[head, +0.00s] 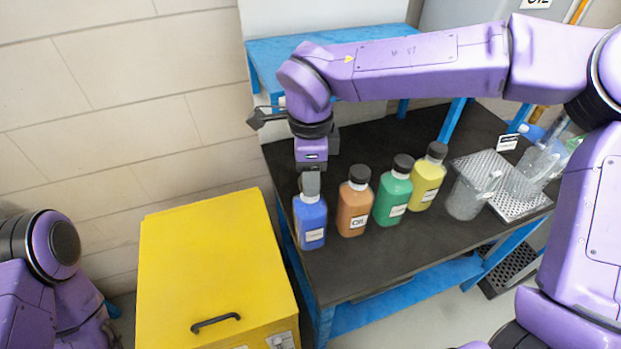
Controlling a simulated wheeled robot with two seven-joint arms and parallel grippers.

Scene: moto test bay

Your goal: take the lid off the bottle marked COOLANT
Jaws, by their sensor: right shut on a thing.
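A blue bottle (311,222) stands upright at the left end of the dark bench top. Its white label is too small to read. My right gripper (310,184) reaches down from above and is shut at the top of this bottle, on its lid. The fingers hide the lid, so I cannot tell whether it is still seated on the neck. To the right stand an orange bottle (354,207) marked OIL, a green bottle (393,198) and a yellow bottle (428,182), all with dark lids. Their other labels are unreadable. My left gripper is not in view.
The dark bench top (365,270) is clear in front of the bottles. A clear beaker (470,196) and a perforated metal tray (515,208) with clear vessels stand to the right. A yellow cabinet (205,255) with a dark handle stands left of the bench.

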